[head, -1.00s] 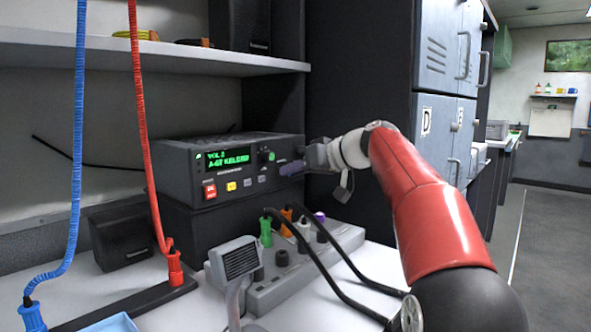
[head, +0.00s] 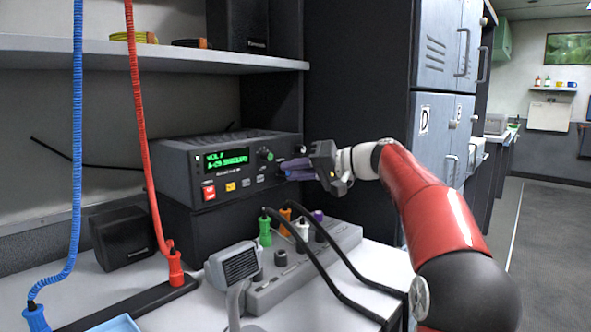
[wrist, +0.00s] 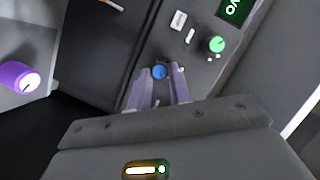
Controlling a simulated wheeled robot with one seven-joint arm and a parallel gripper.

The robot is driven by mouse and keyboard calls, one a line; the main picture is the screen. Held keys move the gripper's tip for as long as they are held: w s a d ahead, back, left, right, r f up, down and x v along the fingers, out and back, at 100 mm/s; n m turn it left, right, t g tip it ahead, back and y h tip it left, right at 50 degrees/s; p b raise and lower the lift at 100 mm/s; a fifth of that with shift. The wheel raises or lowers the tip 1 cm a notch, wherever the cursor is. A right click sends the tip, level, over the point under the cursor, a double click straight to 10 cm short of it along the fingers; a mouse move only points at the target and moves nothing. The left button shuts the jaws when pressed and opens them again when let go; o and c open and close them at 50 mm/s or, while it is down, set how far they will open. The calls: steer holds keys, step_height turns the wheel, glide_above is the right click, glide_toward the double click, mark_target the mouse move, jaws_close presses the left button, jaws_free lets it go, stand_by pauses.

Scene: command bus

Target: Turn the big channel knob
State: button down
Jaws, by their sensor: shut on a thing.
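The radio (head: 226,174) is a dark box with a lit green display (head: 226,159) and several buttons on its front. My gripper (head: 289,168) reaches in from the right to the right end of this face. Its purple fingers hide most of the knob there in the head view. In the wrist view, the big channel knob (wrist: 159,72), with a blue face, sits between the two fingertips. The fingers are shut on it from both sides. A smaller green knob (wrist: 217,44) lies beside it, apart from the fingers; it also shows in the head view (head: 267,155).
A grey panel (head: 300,268) with green, orange, white and purple plugs and black cables lies below the gripper. A desk microphone (head: 238,264) stands in front. A shelf (head: 150,54) runs above the radio. Grey lockers (head: 437,130) stand to the right.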

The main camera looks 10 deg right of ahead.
steer(key=shift+m, duration=0.3)
steer(key=c, duration=1.3)
jaws_free()
steer(key=v, duration=0.8)
steer(key=shift+w+f+b, duration=0.1)
steer(key=shift+b, duration=0.25)
